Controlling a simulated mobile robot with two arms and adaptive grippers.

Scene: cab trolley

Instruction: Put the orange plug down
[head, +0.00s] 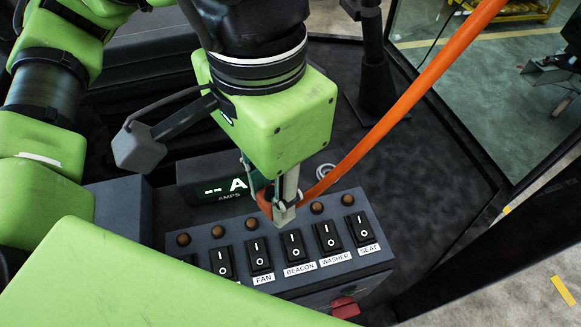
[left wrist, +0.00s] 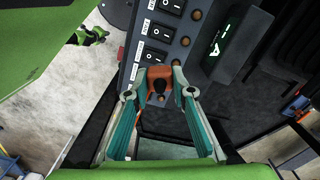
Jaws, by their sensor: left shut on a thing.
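My left gripper (head: 283,212) points down over the switch panel and is shut on the orange plug (head: 265,198). In the left wrist view the orange plug (left wrist: 160,72) sits between the two fingertips of my left gripper (left wrist: 159,80), with a dark round part facing the camera. An orange cable (head: 400,105) runs from near the gripper up to the top right. The fingers hide much of the plug in the head view. I cannot tell whether the plug touches the panel. My right gripper is not in view.
The panel (head: 372,262) has several black rocker switches, such as the BEACON switch (head: 293,244), with brown round lamps behind them. An AMPS display (head: 222,190) reads "-- A". A red part (head: 345,308) is on the panel's front. The dark surface right of the panel is clear.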

